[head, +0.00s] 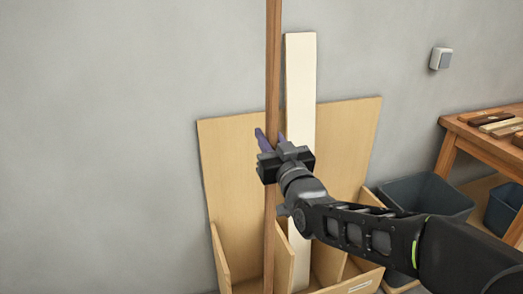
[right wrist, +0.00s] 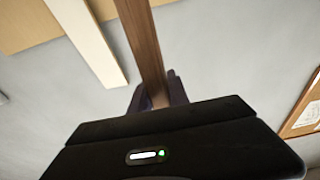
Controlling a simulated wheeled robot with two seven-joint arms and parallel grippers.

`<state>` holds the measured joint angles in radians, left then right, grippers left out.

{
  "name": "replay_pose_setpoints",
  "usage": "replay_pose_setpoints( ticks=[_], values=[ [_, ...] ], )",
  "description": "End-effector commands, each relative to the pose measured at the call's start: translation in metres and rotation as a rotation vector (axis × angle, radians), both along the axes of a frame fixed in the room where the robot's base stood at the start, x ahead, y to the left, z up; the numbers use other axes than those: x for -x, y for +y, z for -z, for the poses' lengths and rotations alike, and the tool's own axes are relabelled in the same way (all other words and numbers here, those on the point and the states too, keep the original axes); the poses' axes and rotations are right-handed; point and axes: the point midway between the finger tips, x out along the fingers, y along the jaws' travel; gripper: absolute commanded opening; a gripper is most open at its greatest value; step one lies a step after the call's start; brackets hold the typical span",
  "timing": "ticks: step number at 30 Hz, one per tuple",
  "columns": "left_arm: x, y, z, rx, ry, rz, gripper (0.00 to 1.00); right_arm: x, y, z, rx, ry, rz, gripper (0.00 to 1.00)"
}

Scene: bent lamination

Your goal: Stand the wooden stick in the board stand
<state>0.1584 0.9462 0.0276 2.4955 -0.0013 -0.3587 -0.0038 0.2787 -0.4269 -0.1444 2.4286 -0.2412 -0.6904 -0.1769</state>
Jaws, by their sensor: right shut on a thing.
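The wooden stick (head: 273,75) is long, brown and upright in the head view. Its top runs out of the picture and its lower end reaches down in front of the board stand (head: 225,165). My right gripper (head: 270,139), with purple fingers, is shut on the stick at about mid-picture height. In the right wrist view the stick (right wrist: 142,45) runs between the fingers. The stand is light wood with a tall back and low dividers. The stick's lower part shows beside a divider (head: 284,262); its foot is out of view, so I cannot tell whether it rests inside a compartment. My left gripper is not in view.
A pale board (head: 301,80) stands upright in the stand, just right of the stick. Dark grey bins (head: 425,193) stand to the right, beside a wooden bench (head: 455,127) with small pieces on top. A switch (head: 441,58) is on the grey wall. The left side is clear.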

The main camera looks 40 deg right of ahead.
Motion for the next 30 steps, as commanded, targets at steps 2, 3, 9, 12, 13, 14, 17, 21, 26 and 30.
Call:
replay_pose_setpoints(
  ticks=[2, 3, 9, 12, 13, 14, 17, 21, 26, 30],
  values=[
    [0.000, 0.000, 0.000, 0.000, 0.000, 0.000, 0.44, 0.002, -0.001, -0.006, 0.003, -0.003, 0.001, 0.00],
    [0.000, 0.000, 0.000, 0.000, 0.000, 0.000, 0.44, 0.003, 0.000, -0.007, 0.003, -0.003, 0.001, 0.00],
    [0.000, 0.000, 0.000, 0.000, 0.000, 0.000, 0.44, 0.003, 0.000, -0.007, 0.002, -0.004, 0.001, 0.00],
    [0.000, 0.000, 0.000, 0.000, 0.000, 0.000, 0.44, 0.003, 0.000, -0.007, 0.002, -0.004, 0.001, 0.00],
    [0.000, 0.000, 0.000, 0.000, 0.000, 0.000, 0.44, 0.003, 0.000, -0.007, 0.002, -0.004, 0.001, 0.00],
    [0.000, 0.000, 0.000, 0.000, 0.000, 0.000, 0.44, 0.003, 0.000, -0.007, 0.001, -0.004, 0.001, 0.00],
    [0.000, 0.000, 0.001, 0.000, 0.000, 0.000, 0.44, 0.002, -0.001, -0.004, 0.001, -0.004, 0.001, 0.00],
    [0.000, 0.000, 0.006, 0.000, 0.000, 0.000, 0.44, 0.001, -0.001, 0.003, 0.001, -0.004, 0.001, 0.00],
    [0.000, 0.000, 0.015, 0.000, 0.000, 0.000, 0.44, -0.002, -0.002, 0.017, 0.001, -0.003, 0.001, 0.00],
    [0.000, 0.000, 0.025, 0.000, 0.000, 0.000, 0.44, -0.006, -0.004, 0.034, 0.001, -0.003, 0.002, 0.00]
  ],
)
